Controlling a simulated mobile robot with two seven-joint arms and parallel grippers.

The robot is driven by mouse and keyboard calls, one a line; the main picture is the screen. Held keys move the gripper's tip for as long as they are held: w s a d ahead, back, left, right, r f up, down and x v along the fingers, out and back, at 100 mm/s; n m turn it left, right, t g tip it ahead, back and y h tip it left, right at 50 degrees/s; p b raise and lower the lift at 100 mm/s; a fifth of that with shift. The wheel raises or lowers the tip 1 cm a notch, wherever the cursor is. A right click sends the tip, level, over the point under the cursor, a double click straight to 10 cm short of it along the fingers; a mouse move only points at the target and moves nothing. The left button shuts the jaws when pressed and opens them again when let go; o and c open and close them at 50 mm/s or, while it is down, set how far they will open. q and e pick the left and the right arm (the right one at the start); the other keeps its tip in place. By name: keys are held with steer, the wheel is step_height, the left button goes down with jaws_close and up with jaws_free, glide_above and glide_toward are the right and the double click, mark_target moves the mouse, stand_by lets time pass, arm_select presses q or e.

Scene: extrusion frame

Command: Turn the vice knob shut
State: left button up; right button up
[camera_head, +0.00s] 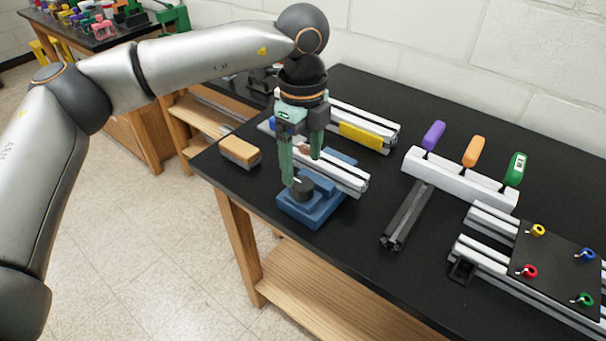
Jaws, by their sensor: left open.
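A blue vice (318,207) stands near the left front corner of the black table, with a silver extrusion bar (343,174) lying across it. Its dark round knob (302,189) is on the near side. My left gripper (301,182) points down over the vice from above. Its green fingers are apart, with one finger at the left of the knob. I cannot tell whether the fingers touch the knob. The gripper hides part of the vice and the bar. My right gripper is not in view.
A wood-and-grey brush or block (240,152) lies left of the vice. A yellow piece (367,137) sits on a rear extrusion. To the right are a white rack (458,179) with coloured handles, a dark bar (408,215) and a black plate (562,262) on extrusions.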

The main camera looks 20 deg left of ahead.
mark_target(303, 183)
arm_select(q)
step_height(303, 183, down, 5)
steer(key=shift+r, duration=0.1)
stand_by(0.3)
jaws_close()
stand_by(0.5)
